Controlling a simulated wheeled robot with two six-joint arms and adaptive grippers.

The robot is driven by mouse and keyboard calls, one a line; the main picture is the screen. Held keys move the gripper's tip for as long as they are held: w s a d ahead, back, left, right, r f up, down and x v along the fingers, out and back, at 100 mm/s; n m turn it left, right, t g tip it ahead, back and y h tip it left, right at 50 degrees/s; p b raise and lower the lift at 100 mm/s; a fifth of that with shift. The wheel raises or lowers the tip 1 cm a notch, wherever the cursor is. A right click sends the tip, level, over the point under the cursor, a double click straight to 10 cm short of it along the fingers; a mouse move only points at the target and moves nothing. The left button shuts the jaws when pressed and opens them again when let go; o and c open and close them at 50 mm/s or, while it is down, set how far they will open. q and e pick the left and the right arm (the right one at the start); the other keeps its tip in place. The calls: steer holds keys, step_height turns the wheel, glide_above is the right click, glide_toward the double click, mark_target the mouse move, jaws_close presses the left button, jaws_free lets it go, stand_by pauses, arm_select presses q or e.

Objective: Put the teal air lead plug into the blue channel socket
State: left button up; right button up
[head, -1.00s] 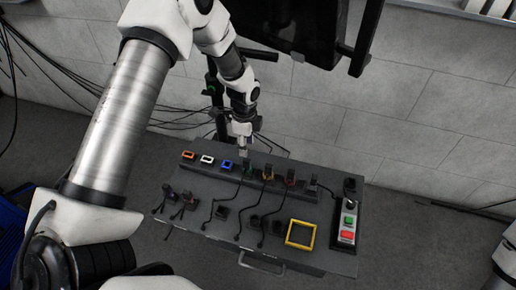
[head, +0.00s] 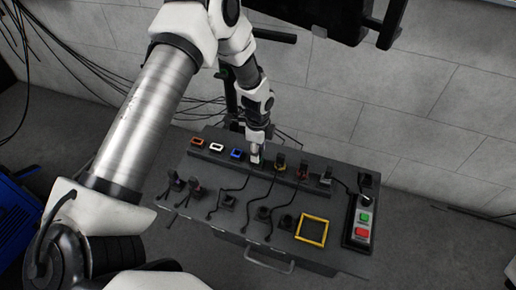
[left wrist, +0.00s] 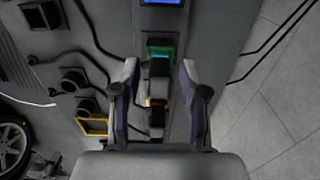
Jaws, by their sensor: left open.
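The blue channel socket (head: 237,154) is a blue-framed opening in the raised row on the dark bench. It also shows at the top edge of the left wrist view (left wrist: 162,2). The teal air lead plug (left wrist: 159,68) is dark-bodied and stands at a teal-framed socket (left wrist: 160,48) in the same row. In the head view my left gripper mostly hides it. My left gripper (left wrist: 159,67) is open, pointing down, with one finger on each side of the plug. Gaps show between fingers and plug. My right gripper is out of view.
Orange (head: 198,142) and white (head: 216,147) frames lie left of the blue one. Yellow (head: 280,161) and red (head: 303,171) plugs stand close on the right. Black leads cross the bench near a yellow square frame (head: 312,230) and a button box (head: 363,220).

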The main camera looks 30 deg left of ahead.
arm_select(q)
jaws_close()
steer(key=shift+r+p, duration=1.9)
steer(key=shift+r, duration=0.25)
